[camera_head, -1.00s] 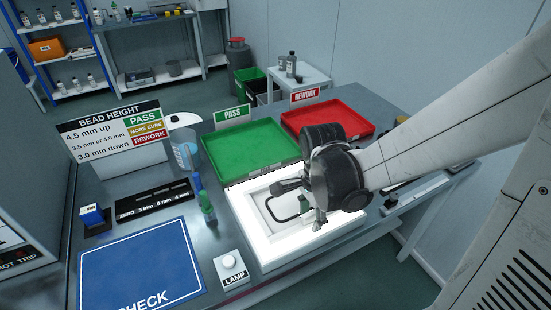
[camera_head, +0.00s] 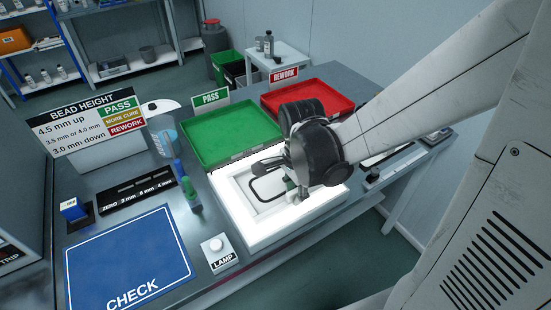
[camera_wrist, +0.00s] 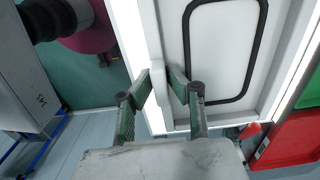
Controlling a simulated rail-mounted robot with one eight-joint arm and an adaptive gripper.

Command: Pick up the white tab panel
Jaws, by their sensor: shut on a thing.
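The white tab panel (camera_wrist: 222,98) carries a black rounded bead loop and shows large in the wrist view. In the head view the panel (camera_head: 267,204) is at the bright white light box (camera_head: 236,222), partly hidden by my wrist. My gripper (camera_wrist: 161,78) is shut on the panel's white tab (camera_wrist: 160,97), with one green-grey finger on each side. In the head view my gripper (camera_head: 292,196) is at the panel's right side, and its fingertips are partly hidden. I cannot tell whether the panel touches the box.
A green PASS tray (camera_head: 228,133) and a red REWORK tray (camera_head: 318,96) stand behind the light box.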

